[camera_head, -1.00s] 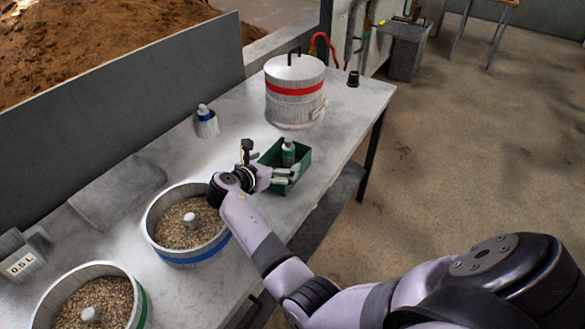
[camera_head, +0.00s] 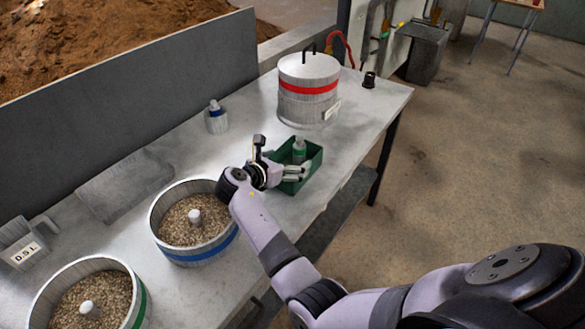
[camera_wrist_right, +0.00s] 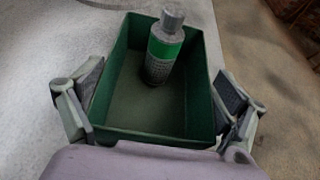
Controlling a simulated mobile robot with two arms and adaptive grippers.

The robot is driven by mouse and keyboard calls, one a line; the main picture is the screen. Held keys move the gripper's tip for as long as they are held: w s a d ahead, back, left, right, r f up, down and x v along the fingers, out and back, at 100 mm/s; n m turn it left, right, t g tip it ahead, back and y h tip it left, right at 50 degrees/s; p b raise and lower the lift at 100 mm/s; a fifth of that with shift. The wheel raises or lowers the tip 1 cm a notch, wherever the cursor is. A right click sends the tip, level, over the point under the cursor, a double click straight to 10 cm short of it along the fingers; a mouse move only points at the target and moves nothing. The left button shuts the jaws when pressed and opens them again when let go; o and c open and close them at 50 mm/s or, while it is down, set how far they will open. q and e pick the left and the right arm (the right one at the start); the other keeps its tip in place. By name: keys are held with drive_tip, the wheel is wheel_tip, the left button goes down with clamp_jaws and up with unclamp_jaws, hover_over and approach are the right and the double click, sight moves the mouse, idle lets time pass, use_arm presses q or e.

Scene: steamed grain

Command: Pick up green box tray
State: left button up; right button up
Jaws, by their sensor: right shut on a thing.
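The green box tray (camera_head: 313,166) stands on the grey table, in front of the red-banded pot. In the right wrist view the tray (camera_wrist_right: 119,85) shows as an open rectangular box. A bottle (camera_wrist_right: 161,62) with a grey cap and green label stands inside it; it also shows in the head view (camera_head: 299,152). My right gripper (camera_head: 290,172) is at the tray's near end. In the wrist view its fingers (camera_wrist_right: 160,105) lie on either side of the tray, shut on its outer side walls. My left gripper is not in view.
A lidded metal pot (camera_head: 307,95) with a red band stands behind the tray. A blue-banded grain pot (camera_head: 190,257) and a green-banded one (camera_head: 140,310) stand to the left. A small container (camera_head: 217,122) and a dark cup (camera_head: 369,80) stand farther back.

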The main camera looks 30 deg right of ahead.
drive_tip(key=shift+c, duration=1.3)
drive_tip(key=shift+d, duration=0.1)
